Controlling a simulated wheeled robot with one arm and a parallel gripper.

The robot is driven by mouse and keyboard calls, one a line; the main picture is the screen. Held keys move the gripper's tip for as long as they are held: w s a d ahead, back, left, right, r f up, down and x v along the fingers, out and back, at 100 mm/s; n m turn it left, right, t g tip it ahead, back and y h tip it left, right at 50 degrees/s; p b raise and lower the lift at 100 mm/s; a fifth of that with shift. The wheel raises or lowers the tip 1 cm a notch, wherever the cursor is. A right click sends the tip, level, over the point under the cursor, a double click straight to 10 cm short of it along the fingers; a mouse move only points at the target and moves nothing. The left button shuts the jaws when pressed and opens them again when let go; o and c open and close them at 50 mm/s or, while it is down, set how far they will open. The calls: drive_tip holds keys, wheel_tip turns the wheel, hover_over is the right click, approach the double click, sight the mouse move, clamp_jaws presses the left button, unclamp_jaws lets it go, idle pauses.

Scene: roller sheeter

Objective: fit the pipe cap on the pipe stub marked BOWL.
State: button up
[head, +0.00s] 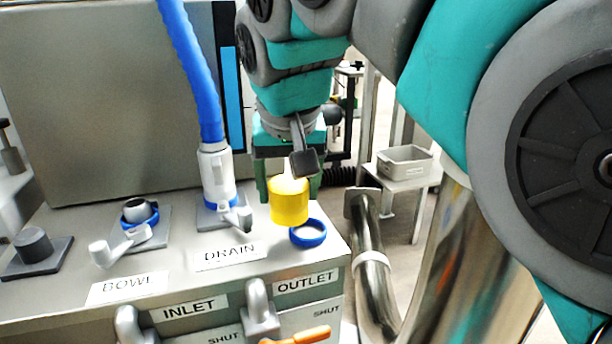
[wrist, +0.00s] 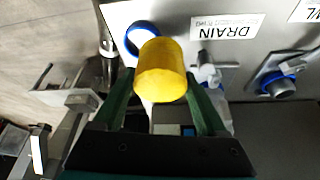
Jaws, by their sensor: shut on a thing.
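The yellow pipe cap (head: 289,203) is held in my gripper (head: 284,179), above the right end of the machine's top, close to a blue ring. In the wrist view the cap (wrist: 161,75) sits between the two green fingers of my gripper (wrist: 162,88). The pipe stub marked BOWL (head: 138,211) stands open on a grey plate at the left, with a blue collar and a grey-white lever in front. It also shows at the right of the wrist view (wrist: 280,86). The BOWL label (head: 127,287) lies in front of it.
A blue hose with a white fitting (head: 216,175) stands upright behind the DRAIN label (head: 228,254), between cap and BOWL stub. The blue ring (head: 307,233) lies at the right edge. A grey knob (head: 34,246) is far left. A grey bin (head: 405,161) stands on a side table.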

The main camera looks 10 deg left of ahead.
drive_tip(key=shift+s+d, duration=0.2)
drive_tip(key=shift+s, duration=0.35)
drive_tip(key=shift+r, duration=0.2)
drive_tip(key=shift+r+p, duration=0.4)
drive_tip(key=shift+r, duration=0.25)
drive_tip(key=shift+s, duration=0.1)
